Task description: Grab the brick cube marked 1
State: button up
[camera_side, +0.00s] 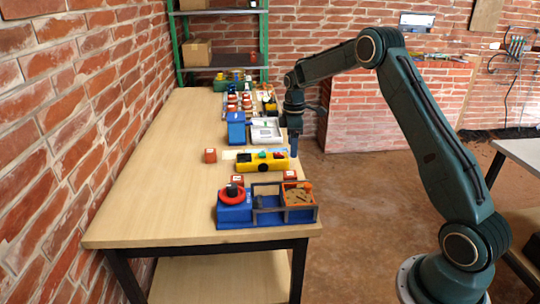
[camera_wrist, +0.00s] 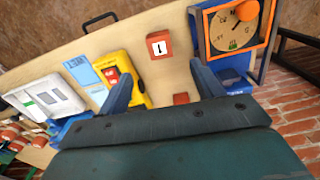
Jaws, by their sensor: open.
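The brick cube marked 1 (camera_wrist: 158,45) is a small red-orange block with a white label, in the upper middle of the wrist view. In the side view a cube that seems to be it (camera_side: 291,175) sits near the table's right edge, between the yellow device and the dial unit. My gripper (camera_wrist: 160,70) has its two blue fingers apart with nothing between them. The cube shows beyond the fingertips, not touching them. In the side view my gripper (camera_side: 294,150) points down above the table's right edge, farther back than the cube.
A second red cube (camera_wrist: 181,99) lies nearby, partly hidden by my gripper; another cube (camera_side: 210,155) is farther left. The yellow device (camera_side: 262,162) and blue unit with orange dial (camera_side: 298,194) flank the cube closely. The table's (camera_side: 150,190) left side is clear.

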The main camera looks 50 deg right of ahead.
aim_at(290, 173)
notch_tip(290, 173, down, 8)
jog(key=shift+r, duration=0.25)
jog(key=shift+w+f, duration=0.15)
jog(key=shift+f, duration=2.45)
jog(key=c, duration=1.2)
jog(key=shift+o, duration=0.2)
jog(key=shift+r, duration=0.2)
notch_tip(290, 173, up, 20)
jog(key=shift+f, duration=0.15)
